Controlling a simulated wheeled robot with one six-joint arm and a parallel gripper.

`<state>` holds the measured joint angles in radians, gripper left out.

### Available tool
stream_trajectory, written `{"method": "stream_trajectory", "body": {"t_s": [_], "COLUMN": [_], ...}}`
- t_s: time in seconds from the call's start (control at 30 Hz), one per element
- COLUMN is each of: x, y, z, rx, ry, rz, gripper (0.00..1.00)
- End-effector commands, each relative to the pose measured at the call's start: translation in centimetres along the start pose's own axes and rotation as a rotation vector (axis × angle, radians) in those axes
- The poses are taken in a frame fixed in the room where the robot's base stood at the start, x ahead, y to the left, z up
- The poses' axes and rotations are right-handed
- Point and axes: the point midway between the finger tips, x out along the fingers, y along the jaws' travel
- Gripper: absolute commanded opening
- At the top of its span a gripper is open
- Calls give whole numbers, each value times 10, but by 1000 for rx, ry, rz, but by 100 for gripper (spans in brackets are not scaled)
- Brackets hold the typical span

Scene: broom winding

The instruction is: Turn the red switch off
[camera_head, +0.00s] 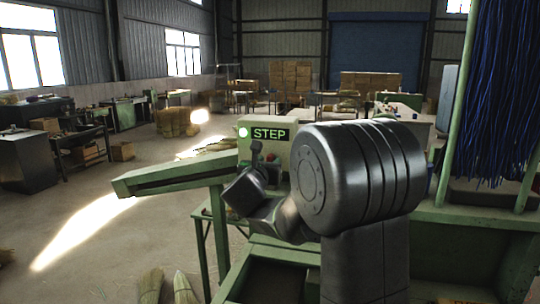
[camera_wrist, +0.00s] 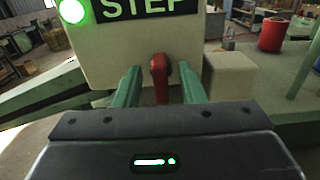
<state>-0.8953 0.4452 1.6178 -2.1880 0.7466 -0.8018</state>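The red switch (camera_wrist: 159,80) is on the front of a pale control box (camera_wrist: 105,62) under a lit "STEP" sign. Its lever points downward in the wrist view. My gripper (camera_wrist: 160,76) is open, with one green finger on each side of the switch and a visible gap to it on both sides. Whether the fingertips reach the box face is unclear. In the head view the control box (camera_head: 295,153) stands beyond my arm. A small bit of red (camera_head: 271,157) shows next to the dark gripper there, and my arm hides much of the box.
A round lamp (camera_head: 243,132) glows left of the STEP sign (camera_head: 269,134). A green beam (camera_head: 170,180) juts left from the machine. A small pale block (camera_wrist: 229,75) sits right of the switch. Blue bristles (camera_head: 503,90) hang at the right. Open floor lies at the left.

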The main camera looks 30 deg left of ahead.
Motion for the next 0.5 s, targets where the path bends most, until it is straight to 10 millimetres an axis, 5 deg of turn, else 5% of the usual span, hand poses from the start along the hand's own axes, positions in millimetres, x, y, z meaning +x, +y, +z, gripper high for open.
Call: {"method": "stream_trajectory", "body": {"t_s": [0.2,0.5], "x": [22,26], "y": [0,0], "z": [1,0], "rx": [1,0], "ry": [-1,0], "rz": [-1,1], "gripper": [36,36]}}
